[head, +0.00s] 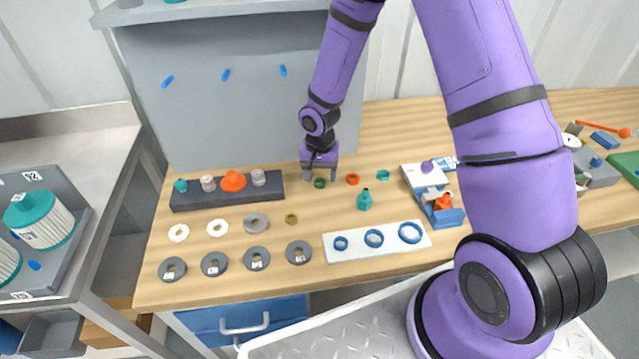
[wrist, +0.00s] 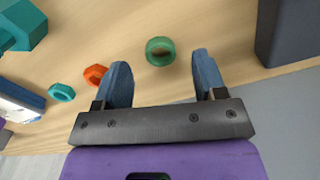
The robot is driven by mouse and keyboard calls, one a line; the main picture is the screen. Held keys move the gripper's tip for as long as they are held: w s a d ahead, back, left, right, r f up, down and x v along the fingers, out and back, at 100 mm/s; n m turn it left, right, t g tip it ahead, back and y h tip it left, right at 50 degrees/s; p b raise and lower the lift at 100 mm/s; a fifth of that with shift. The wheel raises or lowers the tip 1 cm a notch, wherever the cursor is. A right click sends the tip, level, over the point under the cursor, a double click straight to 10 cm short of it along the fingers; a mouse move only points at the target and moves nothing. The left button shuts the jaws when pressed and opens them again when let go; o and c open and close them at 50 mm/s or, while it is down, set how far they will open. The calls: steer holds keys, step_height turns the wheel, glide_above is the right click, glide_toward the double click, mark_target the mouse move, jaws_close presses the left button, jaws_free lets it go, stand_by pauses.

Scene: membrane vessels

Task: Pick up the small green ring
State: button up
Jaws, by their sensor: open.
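The small green ring (head: 319,183) lies flat on the wooden bench, towards its back edge. My gripper (head: 320,176) is open and empty, close to the ring in the head view. In the wrist view my gripper (wrist: 160,70) shows both blue fingers spread apart, with neither touching the ring.
An orange ring (wrist: 96,74) lies beside the left finger, with a teal ring (wrist: 61,92) further left. A dark rack (head: 228,192) stands left of my gripper. A teal fitting (head: 364,200) and an olive ring (head: 291,219) are nearby. The grey back panel (head: 240,110) rises behind.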

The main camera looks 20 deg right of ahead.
steer(key=shift+f, duration=1.4)
steer(key=shift+c, duration=0.3)
steer(key=c, duration=0.9)
steer(key=shift+r, duration=0.1)
steer(key=shift+c, duration=0.2)
step_height(320, 180, up, 14)
